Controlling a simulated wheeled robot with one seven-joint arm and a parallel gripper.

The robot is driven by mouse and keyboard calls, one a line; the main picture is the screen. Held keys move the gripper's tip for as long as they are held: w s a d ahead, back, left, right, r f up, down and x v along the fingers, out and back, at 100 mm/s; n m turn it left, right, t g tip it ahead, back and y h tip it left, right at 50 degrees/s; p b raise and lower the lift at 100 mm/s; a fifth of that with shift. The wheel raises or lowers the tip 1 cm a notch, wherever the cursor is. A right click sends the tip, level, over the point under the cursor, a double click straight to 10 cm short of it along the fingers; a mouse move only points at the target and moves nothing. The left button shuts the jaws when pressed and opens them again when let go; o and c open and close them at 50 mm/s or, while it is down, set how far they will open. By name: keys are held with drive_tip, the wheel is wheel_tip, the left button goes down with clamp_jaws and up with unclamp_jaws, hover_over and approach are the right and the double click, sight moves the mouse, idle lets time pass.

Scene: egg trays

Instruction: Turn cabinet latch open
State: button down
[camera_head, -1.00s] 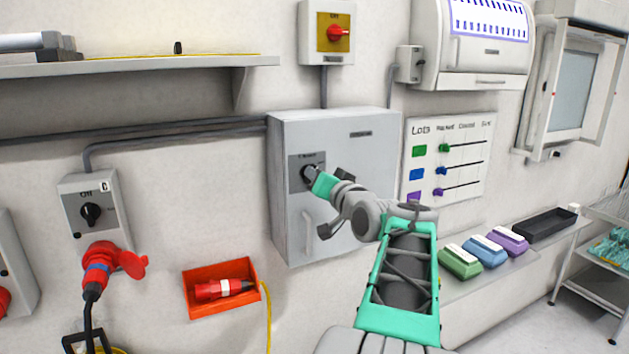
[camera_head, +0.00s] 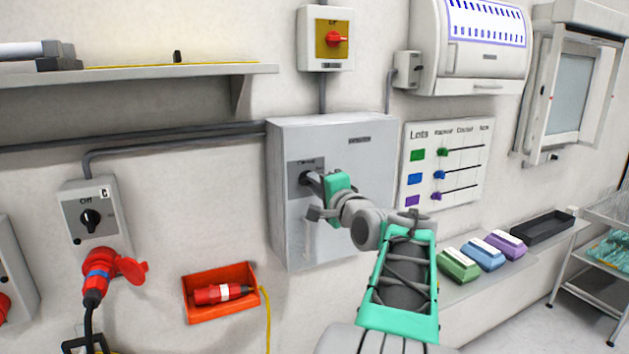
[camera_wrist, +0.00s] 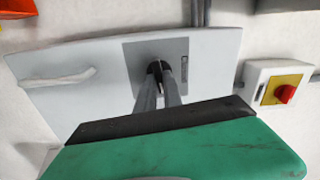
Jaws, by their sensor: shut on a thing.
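The grey cabinet (camera_head: 355,145) hangs on the wall in the middle of the head view. Its dark latch knob (camera_head: 306,179) sits on a darker grey plate (camera_head: 298,166) on the door. My gripper (camera_head: 313,181) is at the latch, its fingers shut on the knob. In the wrist view the two grey fingers (camera_wrist: 158,80) reach the dark latch (camera_wrist: 157,66) on the plate (camera_wrist: 180,46), and they hide most of it. The door looks closed. A pale door handle (camera_wrist: 58,78) shows at the left in the wrist view.
A yellow box with a red rotary switch (camera_head: 335,39) is above the cabinet. A rotary switch box (camera_head: 89,216) with a red plug is at the left. A red tray (camera_head: 220,311) is below. A chart (camera_head: 465,190) and colored blocks are at the right.

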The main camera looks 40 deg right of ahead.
drive_tip(key=shift+m, duration=0.8)
drive_tip(key=c, duration=1.5)
unclamp_jaws()
drive_tip(key=b+v, duration=0.2)
drive_tip(key=v, duration=0.5)
drive_tip(key=shift+s+a, duration=0.2)
drive_tip(key=shift+s, duration=0.2)
